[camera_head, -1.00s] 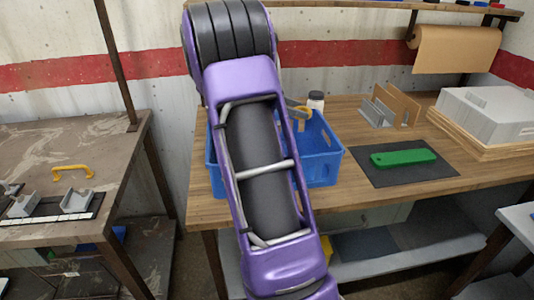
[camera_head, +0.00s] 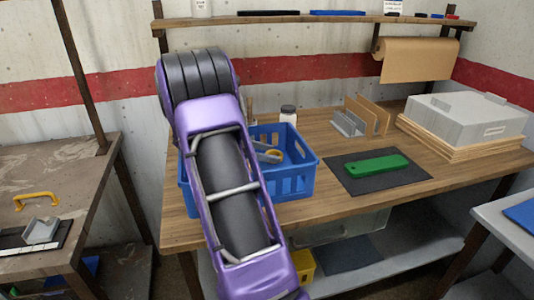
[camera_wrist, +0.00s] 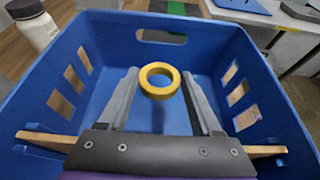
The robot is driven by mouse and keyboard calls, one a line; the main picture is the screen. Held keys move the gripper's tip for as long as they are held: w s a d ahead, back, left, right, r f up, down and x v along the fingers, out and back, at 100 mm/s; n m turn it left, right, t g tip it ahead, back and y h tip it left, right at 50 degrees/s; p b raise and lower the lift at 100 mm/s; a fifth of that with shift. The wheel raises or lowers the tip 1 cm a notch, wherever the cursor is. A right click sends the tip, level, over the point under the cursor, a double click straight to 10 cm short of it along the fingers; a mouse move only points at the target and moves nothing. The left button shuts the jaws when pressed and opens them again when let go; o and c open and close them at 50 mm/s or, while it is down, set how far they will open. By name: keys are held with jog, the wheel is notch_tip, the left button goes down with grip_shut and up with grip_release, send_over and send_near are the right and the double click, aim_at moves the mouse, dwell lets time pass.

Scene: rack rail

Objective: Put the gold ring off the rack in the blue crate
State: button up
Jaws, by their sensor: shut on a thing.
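The gold ring (camera_wrist: 147,86) is held between the fingertips of my gripper (camera_wrist: 159,80) in the wrist view. The blue crate (camera_wrist: 262,75) surrounds it there, with its floor below the ring. In the head view the ring (camera_head: 275,152) shows as a small yellow spot at my grey gripper (camera_head: 268,153), within the outline of the blue crate (camera_head: 298,184). The crate stands on the wooden bench, partly hidden by my purple arm. I cannot tell exactly how high the ring is above the crate floor.
A white bottle (camera_head: 288,115) stands behind the crate. A green object (camera_head: 377,166) lies on a black mat (camera_head: 420,177) to the right. Grey and wooden dividers (camera_head: 348,124) and a grey box (camera_head: 466,114) stand further right. A shelf (camera_head: 330,18) runs above the bench.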

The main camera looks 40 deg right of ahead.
jog(key=shift+f, duration=0.25)
jog(key=shift+f, duration=0.35)
jog(key=o, duration=1)
jog(key=shift+a, duration=0.1)
jog(key=o, duration=0.4)
jog(key=shift+s+f, duration=0.1)
jog(key=shift+f, duration=0.15)
jog(key=shift+r, duration=0.35)
jog(key=v, duration=0.4)
jog(key=p+v, duration=0.1)
jog(key=v, duration=0.3)
jog(key=r+v, duration=0.1)
jog(key=v, duration=0.3)
jog(key=shift+p, duration=0.3)
